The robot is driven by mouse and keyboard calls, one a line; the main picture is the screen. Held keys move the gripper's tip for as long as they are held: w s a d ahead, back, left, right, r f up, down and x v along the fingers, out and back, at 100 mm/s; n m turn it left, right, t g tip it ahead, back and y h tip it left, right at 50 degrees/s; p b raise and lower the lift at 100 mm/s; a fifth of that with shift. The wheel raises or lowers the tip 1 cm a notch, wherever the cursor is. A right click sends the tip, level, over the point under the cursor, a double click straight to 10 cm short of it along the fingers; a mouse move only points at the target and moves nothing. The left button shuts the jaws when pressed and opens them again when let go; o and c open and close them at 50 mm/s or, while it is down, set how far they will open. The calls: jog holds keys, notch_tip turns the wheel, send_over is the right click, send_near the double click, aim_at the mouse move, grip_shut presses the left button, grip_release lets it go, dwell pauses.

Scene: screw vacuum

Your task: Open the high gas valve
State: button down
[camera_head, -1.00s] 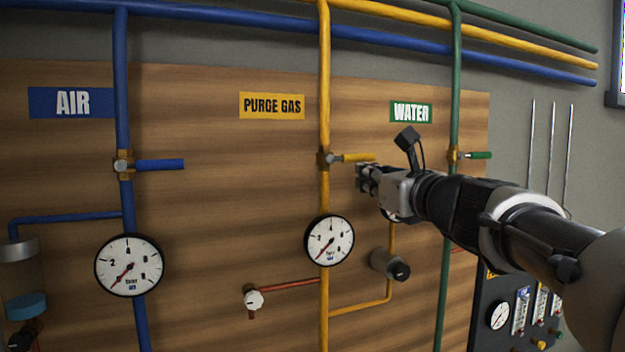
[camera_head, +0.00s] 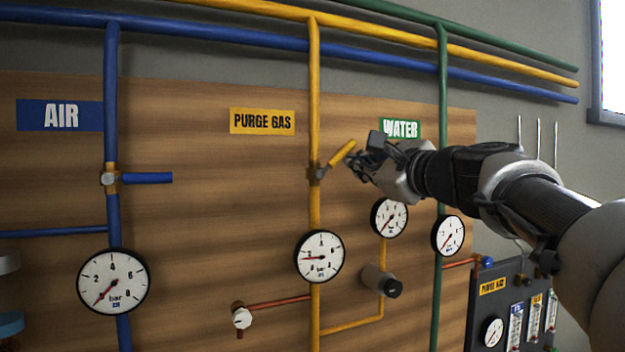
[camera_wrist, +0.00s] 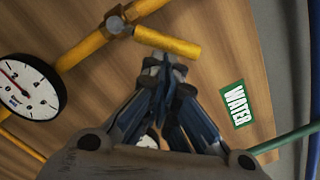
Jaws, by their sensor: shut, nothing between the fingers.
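The high gas valve is on the yellow purge gas pipe (camera_head: 314,90), below the "PURGE GAS" label. Its yellow lever (camera_head: 342,154) slants up and to the right from the valve body (camera_head: 315,173). The lever also shows in the wrist view (camera_wrist: 168,42), just beyond my fingertips. My gripper (camera_head: 364,166) is shut and empty, right beside the lever's right end and slightly below it. In the wrist view my fingers (camera_wrist: 160,75) are together below the lever's free end; I cannot tell whether they touch it.
A purge gas gauge (camera_head: 320,257) sits below the valve on the yellow pipe. The blue air valve lever (camera_head: 148,178) is to the left. The green water pipe (camera_head: 442,90) passes behind my arm. A black regulator knob (camera_head: 392,288) sticks out below my gripper.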

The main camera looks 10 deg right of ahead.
jog(key=shift+s+a+r+n+b, duration=0.15)
jog(key=shift+a+r+n, duration=0.45)
jog(key=shift+n, duration=0.95)
jog(key=shift+s+a+r+n+b, duration=0.1)
jog(key=shift+s+a+r+n, duration=0.2)
jog(key=shift+r+n, duration=0.9)
jog(key=shift+s+a+r+n+b, duration=0.15)
jog(key=shift+a+r+n, duration=0.3)
jog(key=shift+n, duration=1.4)
jog(key=shift+w+a+f, duration=0.1)
